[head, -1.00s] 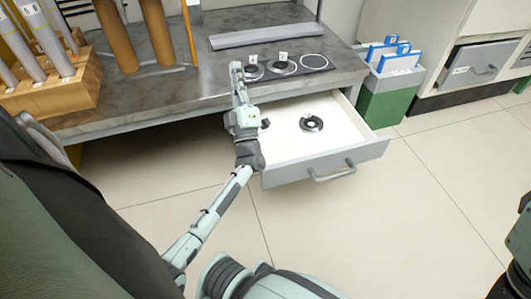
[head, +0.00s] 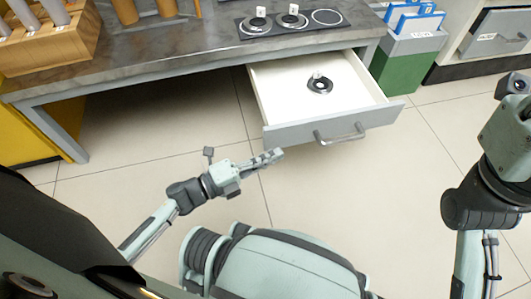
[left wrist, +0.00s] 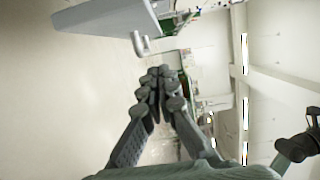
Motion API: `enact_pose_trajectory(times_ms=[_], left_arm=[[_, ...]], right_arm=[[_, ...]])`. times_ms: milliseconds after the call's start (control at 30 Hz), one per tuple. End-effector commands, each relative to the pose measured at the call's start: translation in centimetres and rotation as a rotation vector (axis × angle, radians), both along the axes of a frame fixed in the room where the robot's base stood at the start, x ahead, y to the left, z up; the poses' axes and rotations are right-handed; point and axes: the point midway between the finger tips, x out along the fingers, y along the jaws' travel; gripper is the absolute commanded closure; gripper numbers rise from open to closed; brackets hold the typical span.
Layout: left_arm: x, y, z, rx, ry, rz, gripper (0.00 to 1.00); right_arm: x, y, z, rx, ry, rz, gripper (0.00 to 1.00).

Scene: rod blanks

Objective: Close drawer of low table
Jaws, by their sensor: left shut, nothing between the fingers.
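The low table (head: 165,62) has a grey stone-look top. Its drawer (head: 284,76) is pulled out, with a white inside and a grey front (head: 288,133). A bar handle (head: 341,136) is on that front. A dark ring-shaped piece with a small tag (head: 320,85) lies in the drawer. My left gripper (head: 278,154) is shut and empty, in front of the drawer front's left part, apart from the handle. In the left wrist view the shut fingers (left wrist: 160,80) point toward the drawer front (left wrist: 105,17) and handle (left wrist: 140,44). My right gripper is out of view.
A wooden rack (head: 45,42) with metal rods stands on the table's left. A dark plate (head: 290,22) with tagged round spots is at the back. A green-and-grey bin (head: 405,62) with blue folders stands right of the table. The floor in front is clear.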

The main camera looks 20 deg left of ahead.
Motion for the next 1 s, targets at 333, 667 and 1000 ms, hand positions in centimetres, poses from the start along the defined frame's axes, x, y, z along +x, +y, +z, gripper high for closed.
enact_pose_trajectory(times_ms=[333,667,1000], left_arm=[[5.9,-3.8,-0.1,-0.001,-0.003,0.002,1.00],[8.2,-1.9,0.0,-0.003,0.000,0.001,1.00],[8.3,-1.8,0.0,-0.004,0.000,0.001,1.00]], right_arm=[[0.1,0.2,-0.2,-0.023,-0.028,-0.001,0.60],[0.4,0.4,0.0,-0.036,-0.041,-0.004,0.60],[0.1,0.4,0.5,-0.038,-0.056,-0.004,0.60]])
